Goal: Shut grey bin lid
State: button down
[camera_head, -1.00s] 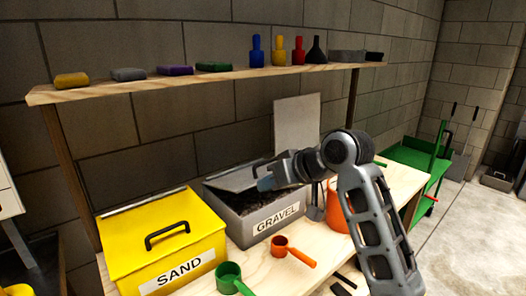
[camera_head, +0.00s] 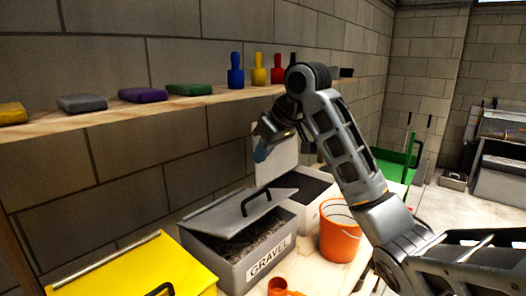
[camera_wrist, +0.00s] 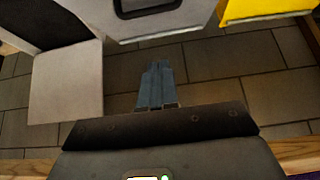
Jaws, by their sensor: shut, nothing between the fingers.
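The grey bin (camera_head: 230,268), labelled GRAVEL, stands on the bench. Its grey lid (camera_head: 228,212), with a black handle, is tilted and ajar, and dark gravel (camera_head: 240,246) shows in the gap under its edge. The lid also shows at the top of the wrist view (camera_wrist: 160,24). My gripper (camera_head: 261,154) is above and behind the grey bin, clear of the lid, near the wall. Its fingers are together and empty in the wrist view (camera_wrist: 157,72).
A white bin (camera_head: 325,212) right of the grey bin has its white lid (camera_head: 276,166) raised. An orange bucket (camera_head: 341,240) stands right of them. A yellow bin (camera_head: 140,270) is at the left. The wooden shelf (camera_head: 110,112) with blocks and bottles runs along the wall.

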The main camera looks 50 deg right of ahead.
jog(key=x, duration=0.6)
jog(key=shift+f, duration=0.35)
jog(key=shift+s+f+p, duration=0.15)
jog(key=shift+f, duration=0.4)
jog(key=shift+s+f+p, duration=0.15)
jog(key=shift+f, duration=0.4)
jog(key=shift+s+f, duration=0.1)
jog(key=shift+f, duration=0.5)
jog(key=s+f+t+b, duration=0.1)
jog(key=f+b, duration=0.1)
jog(key=s+f+t+b, duration=0.1)
jog(key=f+b, duration=0.2)
jog(key=s+f+t+b, duration=0.2)
jog(key=b, duration=0.1)
jog(key=shift+f, duration=0.4)
jog(key=shift+s+f+t+b, duration=0.15)
jog(key=shift+f+t+b, duration=0.25)
jog(key=shift+b, duration=0.2)
jog(key=shift+r, duration=0.1)
